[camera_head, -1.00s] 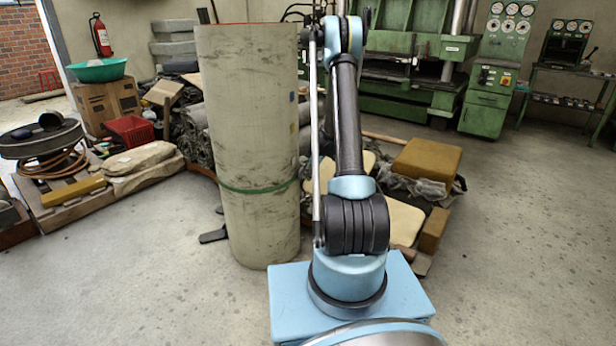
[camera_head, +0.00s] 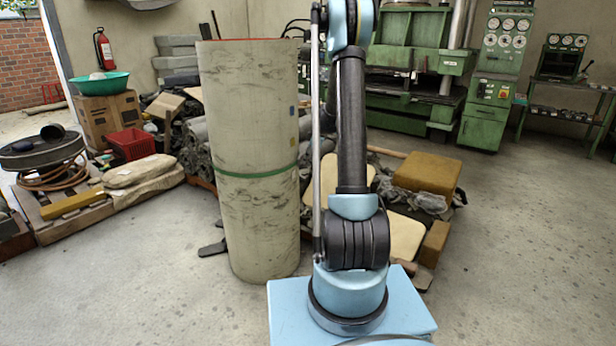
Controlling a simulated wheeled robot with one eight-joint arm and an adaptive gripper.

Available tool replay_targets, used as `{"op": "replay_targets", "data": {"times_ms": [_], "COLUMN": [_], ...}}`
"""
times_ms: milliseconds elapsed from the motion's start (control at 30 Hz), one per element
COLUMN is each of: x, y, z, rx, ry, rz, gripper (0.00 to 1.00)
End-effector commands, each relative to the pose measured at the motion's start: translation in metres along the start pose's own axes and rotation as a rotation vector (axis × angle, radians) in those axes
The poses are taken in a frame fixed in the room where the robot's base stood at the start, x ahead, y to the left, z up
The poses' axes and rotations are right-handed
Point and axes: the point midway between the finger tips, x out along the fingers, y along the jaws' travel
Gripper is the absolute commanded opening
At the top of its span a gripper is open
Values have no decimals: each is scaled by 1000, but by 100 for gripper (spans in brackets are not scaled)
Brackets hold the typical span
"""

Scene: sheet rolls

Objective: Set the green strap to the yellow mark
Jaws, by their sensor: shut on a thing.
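A tall, pale, stained roll (camera_head: 250,230) stands upright left of my arm. A green strap (camera_head: 255,174) runs around it near mid-height, with its right end slightly higher. A small blue mark (camera_head: 291,111) sits near the roll's right edge, above the strap. A small, faint yellow mark (camera_head: 294,141) appears between the blue mark and the strap. The strap is a little below that yellow mark, apart from it. My gripper is not in view; my arm rises past the top edge of the picture.
Behind the roll lie dark bundles and yellow-brown blocks (camera_head: 427,167). A pallet with sacks (camera_head: 145,172) and a red crate (camera_head: 131,138) are at left. Green machinery (camera_head: 420,95) stands at the back. The floor at front left and right is clear.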

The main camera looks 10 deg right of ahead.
Motion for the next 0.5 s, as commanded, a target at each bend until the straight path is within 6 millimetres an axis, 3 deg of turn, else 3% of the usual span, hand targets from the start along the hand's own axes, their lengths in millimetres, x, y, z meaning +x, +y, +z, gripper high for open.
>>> {"op": "replay_targets", "data": {"times_ms": [200, 500], "x": [-50, -90], "y": [10, 18], "z": [-21, -38], "rx": [0, 0], "ry": [1, 1], "rz": [1, 1], "gripper": [0, 0]}}
